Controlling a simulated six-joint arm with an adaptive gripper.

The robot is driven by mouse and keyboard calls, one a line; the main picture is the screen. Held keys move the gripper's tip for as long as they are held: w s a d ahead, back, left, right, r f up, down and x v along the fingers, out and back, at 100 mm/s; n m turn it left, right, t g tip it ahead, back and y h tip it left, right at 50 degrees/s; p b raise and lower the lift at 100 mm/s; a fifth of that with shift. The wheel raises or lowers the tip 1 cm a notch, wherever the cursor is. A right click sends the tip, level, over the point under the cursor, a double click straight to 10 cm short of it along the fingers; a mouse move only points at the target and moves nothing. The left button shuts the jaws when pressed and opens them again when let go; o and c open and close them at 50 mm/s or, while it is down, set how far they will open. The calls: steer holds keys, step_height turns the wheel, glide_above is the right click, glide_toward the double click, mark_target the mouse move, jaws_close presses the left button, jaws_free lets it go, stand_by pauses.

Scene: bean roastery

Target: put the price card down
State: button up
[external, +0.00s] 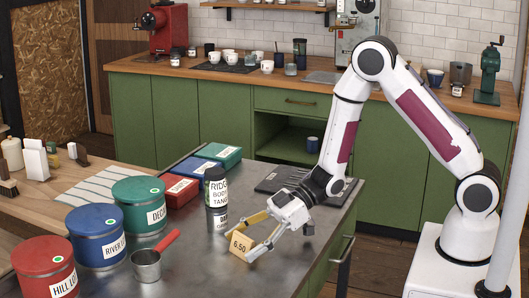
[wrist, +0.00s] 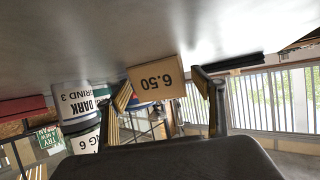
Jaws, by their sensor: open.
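The price card (external: 240,245), a small tan block marked 6.50, stands upright on the dark metal counter (external: 196,262) near its front. My gripper (external: 244,241) is low over the counter with its fingers spread on either side of the card. In the wrist view, which is upside down, the card (wrist: 157,81) shows between the open fingers (wrist: 166,90). A gap shows between the card and the right finger; I cannot tell whether the left finger touches it.
Stacked canisters (external: 216,200) stand just behind the card. Red, blue and green tins (external: 98,236) and a metal scoop (external: 147,264) are to the left. Coloured boxes (external: 180,191) and a dark flat tray (external: 277,181) lie further back. The counter right of the card is clear.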

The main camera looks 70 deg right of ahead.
steer(key=shift+r, duration=0.1)
steer(key=shift+v, duration=6)
steer(key=shift+w+d, duration=0.1)
steer(key=shift+w, duration=0.05)
